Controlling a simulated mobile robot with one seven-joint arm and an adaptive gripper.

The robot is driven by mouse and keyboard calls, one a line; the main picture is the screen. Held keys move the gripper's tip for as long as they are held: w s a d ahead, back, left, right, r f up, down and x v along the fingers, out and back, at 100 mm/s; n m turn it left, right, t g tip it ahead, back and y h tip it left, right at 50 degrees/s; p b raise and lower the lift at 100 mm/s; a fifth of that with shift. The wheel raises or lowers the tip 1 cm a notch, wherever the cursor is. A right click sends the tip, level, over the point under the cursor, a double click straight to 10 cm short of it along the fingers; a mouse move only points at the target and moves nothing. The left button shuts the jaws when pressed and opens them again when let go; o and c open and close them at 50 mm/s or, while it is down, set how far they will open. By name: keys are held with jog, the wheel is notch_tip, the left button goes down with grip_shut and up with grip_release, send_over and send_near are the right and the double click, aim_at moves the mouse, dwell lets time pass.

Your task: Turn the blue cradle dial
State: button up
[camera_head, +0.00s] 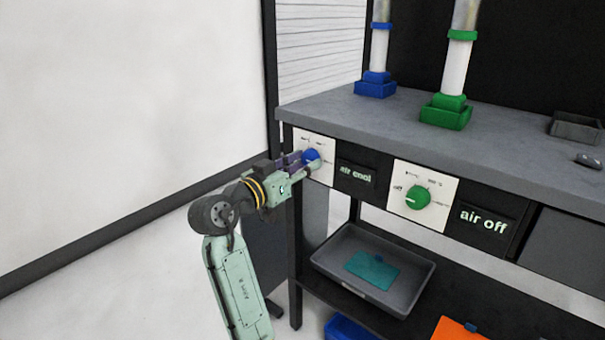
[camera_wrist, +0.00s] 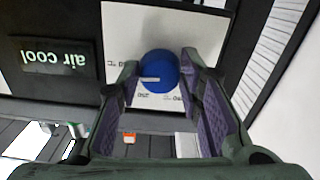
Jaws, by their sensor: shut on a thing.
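The blue dial (camera_head: 311,157) sits on a white panel (camera_head: 327,172) at the left end of the bench front. Its label (camera_head: 356,174) reads "air cool" in the wrist view, where the text is upside down. My gripper (camera_head: 304,163) is at the blue dial. In the wrist view the blue dial (camera_wrist: 159,71) lies between the two fingertips of my gripper (camera_wrist: 160,78), which is shut on it. A white pointer line shows on the dial's face. The dial's scale is partly hidden by the fingers.
A green dial (camera_head: 417,197) is on a second white panel to the right, beside an "air off" label (camera_head: 484,219). Blue (camera_head: 375,84) and green (camera_head: 446,112) cradles holding tubes stand on the bench top. A grey tray (camera_head: 330,257) with a teal sheet sits on the shelf below.

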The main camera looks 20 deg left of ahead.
jog(key=shift+f+m+b, duration=0.1)
jog(key=shift+m+b, duration=0.25)
jog(key=shift+m, duration=0.25)
jog(key=o, duration=1.2)
jog(key=shift+c, duration=0.2)
jog(key=v, duration=1.2)
jog(key=shift+a, duration=0.1)
